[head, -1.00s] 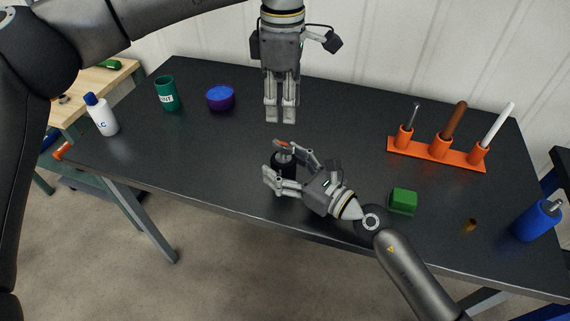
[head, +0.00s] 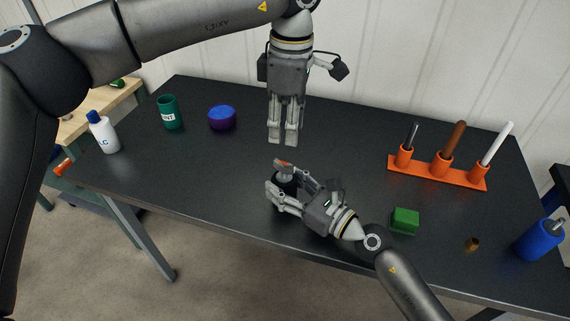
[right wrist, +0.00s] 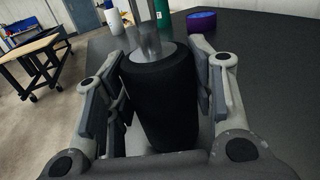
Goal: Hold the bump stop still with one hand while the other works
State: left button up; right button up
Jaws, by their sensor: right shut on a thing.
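My right gripper (head: 279,180) is shut around the bump stop, one finger on each side. Its fingers also show in the right wrist view (right wrist: 160,90). The bump stop's lower part is partly hidden by this gripper in the head view. My left gripper (head: 283,139) points down behind and above the bump stop, fingers close together, with nothing visible between them.
The table (head: 200,165) also bears a green cup (head: 170,113), a purple-blue round tub (head: 222,118), a white bottle (head: 103,135), an orange tool rack (head: 436,172), a green block (head: 404,220), a small brass piece (head: 472,244) and a blue bottle (head: 538,239). The table's left middle is clear.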

aim_at(285, 163)
jog(key=shift+d, duration=0.15)
pick_arm(q)
jog(key=s+d+m+t+y, duration=0.2)
jog(key=d+m+y, duration=0.1)
jog(key=d+m, duration=0.1)
jog(key=x, duration=1.2)
jog(key=shift+a, duration=0.35)
jog(key=shift+c, duration=0.2)
